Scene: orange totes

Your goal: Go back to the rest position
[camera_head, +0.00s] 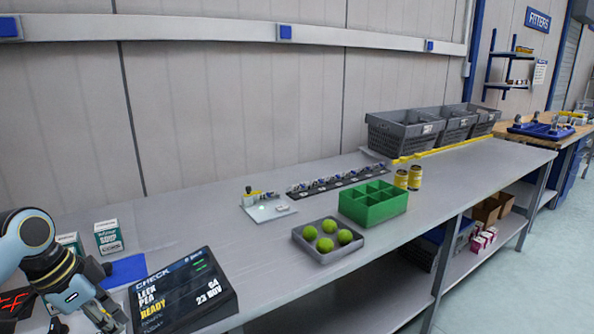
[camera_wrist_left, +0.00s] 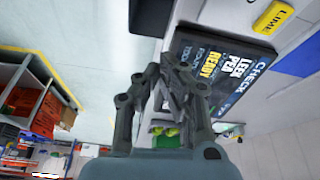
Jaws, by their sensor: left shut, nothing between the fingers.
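My left gripper (camera_head: 108,314) is at the lower left in the head view, next to the black check screen (camera_head: 183,292) near the bench's front edge. In the left wrist view my left gripper (camera_wrist_left: 172,92) shows with its fingers together and nothing between them. The check screen also shows behind the fingers in the left wrist view (camera_wrist_left: 225,70). My right gripper is in neither view.
A grey tray of green balls (camera_head: 353,250), a green divided box (camera_head: 392,207) and two yellow cans stand on the grey bench (camera_head: 200,235). Small cartons (camera_head: 108,237) and a blue mat (camera_head: 125,270) are near my left arm. Grey crates stand at the back.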

